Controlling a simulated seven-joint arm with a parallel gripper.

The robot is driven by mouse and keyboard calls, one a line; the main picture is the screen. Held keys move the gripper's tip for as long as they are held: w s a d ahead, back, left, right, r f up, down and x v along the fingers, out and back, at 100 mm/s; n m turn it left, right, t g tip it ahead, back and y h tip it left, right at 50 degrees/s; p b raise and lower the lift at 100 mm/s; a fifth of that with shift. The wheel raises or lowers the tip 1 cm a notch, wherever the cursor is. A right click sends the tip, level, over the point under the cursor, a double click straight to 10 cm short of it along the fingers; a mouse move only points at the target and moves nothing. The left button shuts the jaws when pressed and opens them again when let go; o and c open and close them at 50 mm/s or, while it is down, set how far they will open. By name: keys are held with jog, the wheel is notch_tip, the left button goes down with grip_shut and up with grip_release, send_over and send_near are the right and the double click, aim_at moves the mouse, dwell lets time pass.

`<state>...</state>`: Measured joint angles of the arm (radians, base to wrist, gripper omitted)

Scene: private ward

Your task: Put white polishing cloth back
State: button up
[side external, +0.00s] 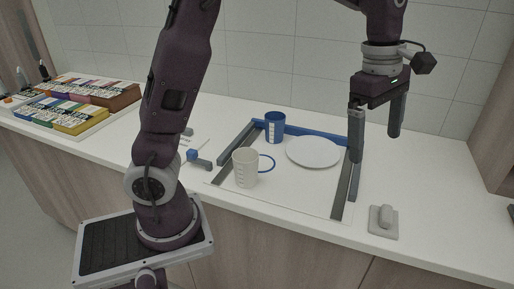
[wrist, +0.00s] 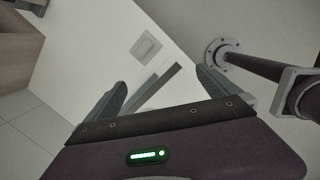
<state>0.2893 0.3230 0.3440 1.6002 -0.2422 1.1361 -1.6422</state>
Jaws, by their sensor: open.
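I cannot pick out a white polishing cloth for certain in either view. A flat white round plate-like thing (side external: 313,151) lies inside a blue and grey frame (side external: 342,185) on the white counter. A small pale square pad with a rounded lump on it (side external: 384,221) sits on the counter to the right of the frame; it also shows in the wrist view (wrist: 146,47). My gripper (side external: 375,147) is open and empty, raised above the counter near the frame's right side. In the wrist view its two fingers (wrist: 160,88) stand apart with nothing between them.
Colourful boxes (side external: 75,103) fill the counter's left end. The tiled wall stands behind.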

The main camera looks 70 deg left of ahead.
jog(key=s+a+r+m+t, duration=0.2)
jog(key=s+r+m, duration=0.3)
jog(key=s+m, duration=0.55)
jog(key=s+a+f+m+t+y, duration=0.1)
jog(key=s+f+m, duration=0.3)
jog(key=s+m, duration=0.5)
jog(key=s+a+t, duration=0.1)
jog(key=s, duration=0.4)
jog(key=shift+s+m, duration=0.35)
jog(key=shift+s, duration=0.05)
